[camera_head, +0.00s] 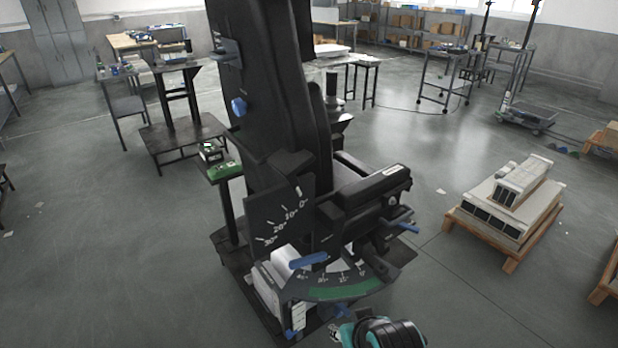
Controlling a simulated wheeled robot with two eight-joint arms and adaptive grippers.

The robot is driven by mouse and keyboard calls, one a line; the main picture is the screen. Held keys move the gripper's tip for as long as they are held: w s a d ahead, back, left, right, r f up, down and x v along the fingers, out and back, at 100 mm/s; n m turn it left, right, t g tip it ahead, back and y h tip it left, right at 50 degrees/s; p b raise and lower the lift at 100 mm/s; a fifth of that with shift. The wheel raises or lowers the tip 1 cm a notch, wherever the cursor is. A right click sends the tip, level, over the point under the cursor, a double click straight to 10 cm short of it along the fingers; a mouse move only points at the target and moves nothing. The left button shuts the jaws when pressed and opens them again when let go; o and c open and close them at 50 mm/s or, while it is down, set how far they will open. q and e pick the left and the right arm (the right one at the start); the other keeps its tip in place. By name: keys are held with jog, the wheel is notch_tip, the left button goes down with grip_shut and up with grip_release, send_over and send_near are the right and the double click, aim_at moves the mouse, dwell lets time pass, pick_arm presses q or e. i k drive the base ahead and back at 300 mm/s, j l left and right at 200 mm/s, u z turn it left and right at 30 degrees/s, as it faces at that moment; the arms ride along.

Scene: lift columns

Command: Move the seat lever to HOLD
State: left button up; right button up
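A tall black seat (265,80) stands on a dark base frame in the middle of the view. A blue lever (308,259) lies nearly level above a curved dark scale with a green band (345,290). Another blue handle (405,228) sticks out on the seat's right side, and a blue knob (238,106) is on the backrest. I cannot tell which is the seat lever, and no HOLD mark is readable. My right gripper (338,334), teal and black, is at the bottom edge below the scale, apart from the upper blue lever. Its fingers are too small to judge. My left gripper is out of view.
A dark angle plate (280,218) with degree marks stands left of the armrest (375,187). A small stand with a green-topped item (224,171) is close behind left. A pallet with pale boxes (505,205) sits at right. The floor between seat and pallet is clear.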

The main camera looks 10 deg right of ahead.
aim_at(412, 229)
jog(key=k+l+z, duration=0.25)
jog(key=l, duration=0.2)
jog(key=l+z, duration=0.25)
jog(key=l, duration=0.25)
jog(key=l+z, duration=0.25)
jog(key=l, duration=0.25)
